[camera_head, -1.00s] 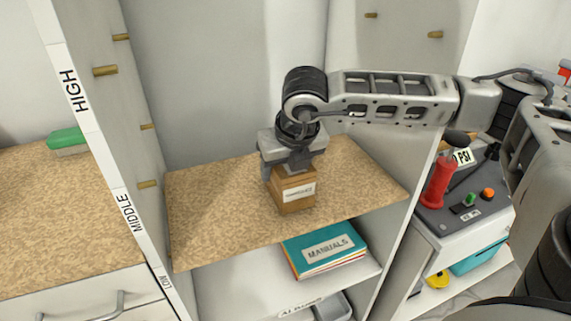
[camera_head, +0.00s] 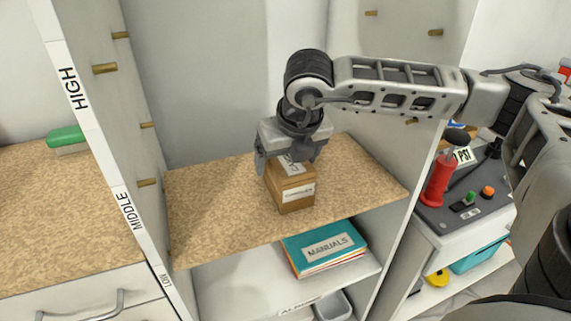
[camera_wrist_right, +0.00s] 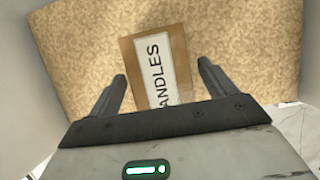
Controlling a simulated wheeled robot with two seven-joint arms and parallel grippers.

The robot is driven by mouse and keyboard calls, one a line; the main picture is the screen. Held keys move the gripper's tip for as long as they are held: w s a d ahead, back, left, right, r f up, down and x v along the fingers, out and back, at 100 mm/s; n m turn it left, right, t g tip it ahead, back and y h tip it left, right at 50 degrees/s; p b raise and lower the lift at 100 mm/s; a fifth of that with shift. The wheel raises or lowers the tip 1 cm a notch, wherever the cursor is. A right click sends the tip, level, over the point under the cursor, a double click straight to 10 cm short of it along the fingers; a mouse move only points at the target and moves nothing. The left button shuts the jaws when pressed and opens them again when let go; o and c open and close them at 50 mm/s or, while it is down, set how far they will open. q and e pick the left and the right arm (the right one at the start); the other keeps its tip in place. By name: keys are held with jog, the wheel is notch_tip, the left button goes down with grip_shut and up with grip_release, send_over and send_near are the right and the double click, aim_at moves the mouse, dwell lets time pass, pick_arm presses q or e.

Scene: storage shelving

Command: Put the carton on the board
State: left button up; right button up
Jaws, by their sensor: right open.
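The brown carton (camera_head: 291,189) stands upright on the speckled tan board (camera_head: 215,205) inside the shelving. It has white labels on its front and top. In the right wrist view the carton (camera_wrist_right: 178,55) shows from above, with a label ending in "ANDLES", and the board (camera_wrist_right: 90,45) lies around it. My right gripper (camera_head: 285,163) is just above the carton. Its two fingers (camera_wrist_right: 160,85) are spread apart on either side of the carton, with gaps visible in the wrist view. My left gripper is out of view.
Teal manuals (camera_head: 325,247) lie on the lower shelf, with a grey bin (camera_head: 332,304) below. Shelf walls with wooden pegs (camera_head: 105,69) flank the board. A red pump (camera_head: 438,180) stands on a cart at right. The board's left part is clear.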

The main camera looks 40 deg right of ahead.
jog(key=v, duration=0.9)
jog(key=shift+s+r, duration=0.15)
jog(key=shift+r, duration=0.05)
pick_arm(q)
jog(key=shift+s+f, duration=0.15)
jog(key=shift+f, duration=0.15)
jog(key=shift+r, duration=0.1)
